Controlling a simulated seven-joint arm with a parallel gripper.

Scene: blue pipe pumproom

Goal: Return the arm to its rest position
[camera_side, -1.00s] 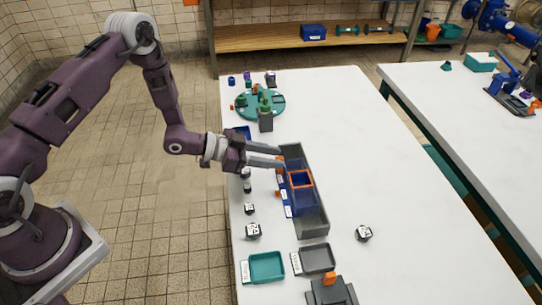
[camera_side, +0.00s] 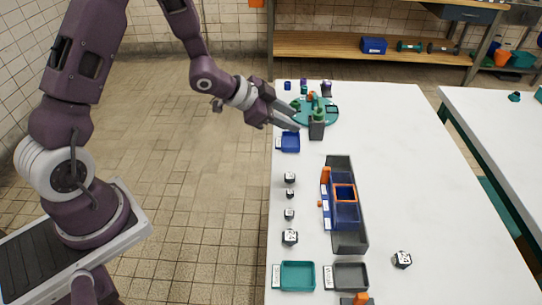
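My gripper (camera_side: 297,118) is at the upper left part of the white table, pointing right and slightly down. Its two grey fingers are apart, with nothing seen between them. The fingertips show close to the green round turntable (camera_side: 325,119) and the grey block with a green top (camera_side: 316,131); I cannot tell whether they touch. The blue tray (camera_side: 290,143) lies just below the fingers in the picture.
A long grey bin (camera_side: 350,242) with blue compartments and an orange frame stands mid-table. Several dice (camera_side: 290,238) line the left edge; one die (camera_side: 402,260) lies right. A teal tray (camera_side: 298,276) and grey tray (camera_side: 345,276) are in front.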

